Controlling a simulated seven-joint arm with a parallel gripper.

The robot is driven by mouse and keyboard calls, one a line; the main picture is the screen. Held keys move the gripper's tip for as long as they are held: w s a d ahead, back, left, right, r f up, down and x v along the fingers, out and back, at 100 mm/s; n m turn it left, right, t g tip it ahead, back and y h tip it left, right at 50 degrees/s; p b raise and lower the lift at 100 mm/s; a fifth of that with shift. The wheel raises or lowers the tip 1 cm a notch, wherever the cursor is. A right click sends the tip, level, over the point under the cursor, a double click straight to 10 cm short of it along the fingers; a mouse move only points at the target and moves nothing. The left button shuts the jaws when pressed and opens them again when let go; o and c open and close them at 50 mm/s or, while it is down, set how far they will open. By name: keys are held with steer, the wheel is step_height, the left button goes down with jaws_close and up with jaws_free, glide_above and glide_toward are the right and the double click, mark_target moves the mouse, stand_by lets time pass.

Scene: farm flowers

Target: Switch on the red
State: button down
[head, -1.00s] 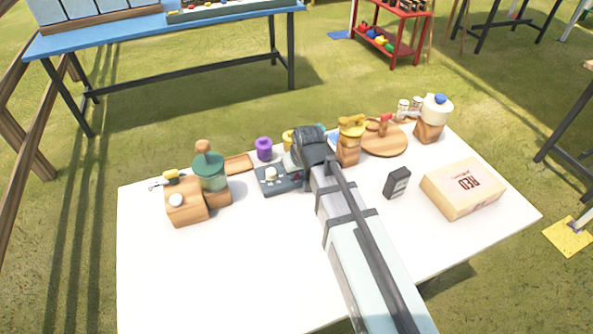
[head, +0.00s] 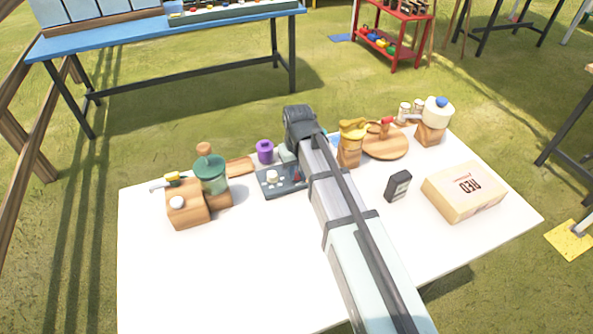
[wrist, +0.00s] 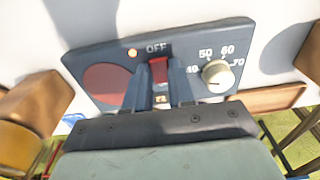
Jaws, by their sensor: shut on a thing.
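The dark grey control panel (head: 278,181) lies near the table's far edge, partly behind my arm. In the wrist view the panel (wrist: 92,57) has a red round pad (wrist: 105,84) at left, a small glowing orange light (wrist: 132,52) and a cream knob (wrist: 217,76) with a number scale at right. A red switch (wrist: 158,71) is under the printed word OFF in the middle. My gripper (wrist: 160,75) is shut on the switch, with one finger on each side. The fingers cover the switch's lower part. In the head view my arm hides the fingertips.
A green-topped grinder (head: 211,172) and wooden box (head: 187,205) stand left. A yellow-topped wooden stand (head: 350,150) is close right of my arm. A dark small box (head: 398,186) and a carton marked RED (head: 464,191) lie right. The table's near left is clear.

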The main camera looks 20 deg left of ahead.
mark_target(297, 178)
steer(key=c, duration=1)
jaws_free()
steer(key=shift+o, duration=0.2)
step_height(297, 178, up, 14)
steer(key=shift+s+d, duration=0.3)
steer(key=shift+s, duration=0.05)
steer(key=shift+f, duration=0.1)
